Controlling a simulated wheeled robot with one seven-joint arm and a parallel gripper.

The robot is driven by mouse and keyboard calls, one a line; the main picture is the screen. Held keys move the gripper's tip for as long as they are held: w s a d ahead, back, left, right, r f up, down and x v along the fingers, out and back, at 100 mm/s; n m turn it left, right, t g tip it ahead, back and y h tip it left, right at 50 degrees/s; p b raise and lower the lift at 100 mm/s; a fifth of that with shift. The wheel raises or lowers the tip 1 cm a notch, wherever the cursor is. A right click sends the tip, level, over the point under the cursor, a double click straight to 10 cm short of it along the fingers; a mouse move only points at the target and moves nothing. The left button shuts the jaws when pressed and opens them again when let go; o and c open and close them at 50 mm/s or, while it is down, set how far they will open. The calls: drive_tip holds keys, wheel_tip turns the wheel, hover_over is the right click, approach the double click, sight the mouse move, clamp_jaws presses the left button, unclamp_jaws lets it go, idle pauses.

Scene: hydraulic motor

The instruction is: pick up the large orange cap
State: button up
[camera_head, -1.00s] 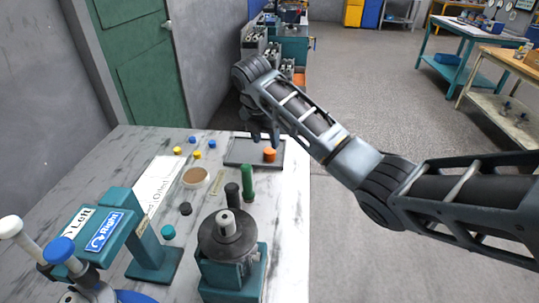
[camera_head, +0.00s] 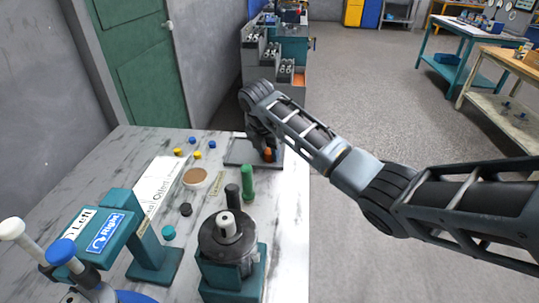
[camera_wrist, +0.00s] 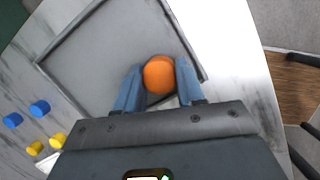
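The large orange cap (camera_head: 268,155) stands on the dark-rimmed grey tray (camera_head: 238,153) at the far right of the marble-patterned table. My gripper (camera_head: 262,150) is lowered over the tray at the cap. In the wrist view the orange cap (camera_wrist: 158,75) sits between the two blue fingers of my gripper (camera_wrist: 160,72), one on each side. The fingers are apart and very close to its sides; I cannot tell whether they touch it. In the head view my gripper partly hides the cap.
Small blue caps (camera_head: 192,139) and yellow caps (camera_head: 178,152) lie left of the tray. A green cylinder (camera_head: 248,182) and a black one (camera_head: 232,195) stand nearer. A round brown-topped disc (camera_head: 195,178) lies on the table. A teal-based motor part (camera_head: 230,262) is in front.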

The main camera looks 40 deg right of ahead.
drive_tip(key=c, duration=0.3)
drive_tip(key=shift+r, duration=0.15)
